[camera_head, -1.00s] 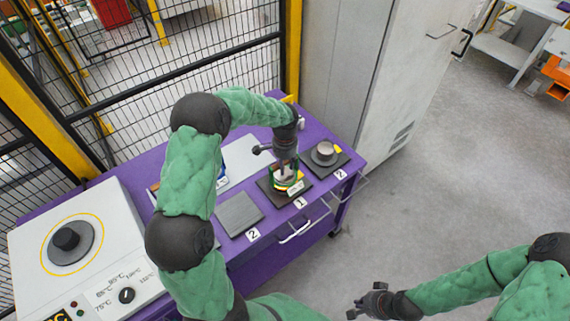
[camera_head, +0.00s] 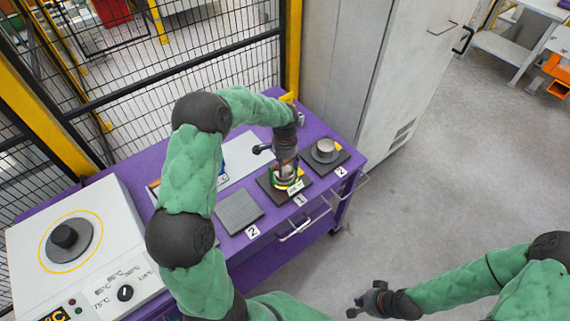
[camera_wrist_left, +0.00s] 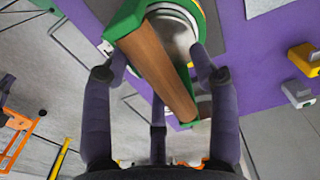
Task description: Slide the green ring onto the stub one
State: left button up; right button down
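The green ring (camera_head: 299,182) is low over the dark pad labelled 1, seemingly around the pale stub there; the gripper partly hides it. In the left wrist view the green ring (camera_wrist_left: 201,14) circles a pale metal round. A brown bar with green ends (camera_wrist_left: 160,68) crosses in front of it. My left gripper (camera_head: 286,182) points down over the ring. In the left wrist view its fingers (camera_wrist_left: 160,66) stand spread on both sides of the bar, with a gap on the right. My right gripper (camera_head: 356,306) is open and empty over the floor.
Another pale stub (camera_head: 325,147) stands on a dark pad labelled 2, behind right. An empty grey pad (camera_head: 239,213), also labelled 2, lies front left on the purple table (camera_head: 183,148). A heater box (camera_head: 120,245) is at left, a cabinet (camera_head: 345,60) behind right.

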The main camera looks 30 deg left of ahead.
pick_arm(q)
notch_tip(320, 180, up, 12)
dwell(0.7)
dwell(0.7)
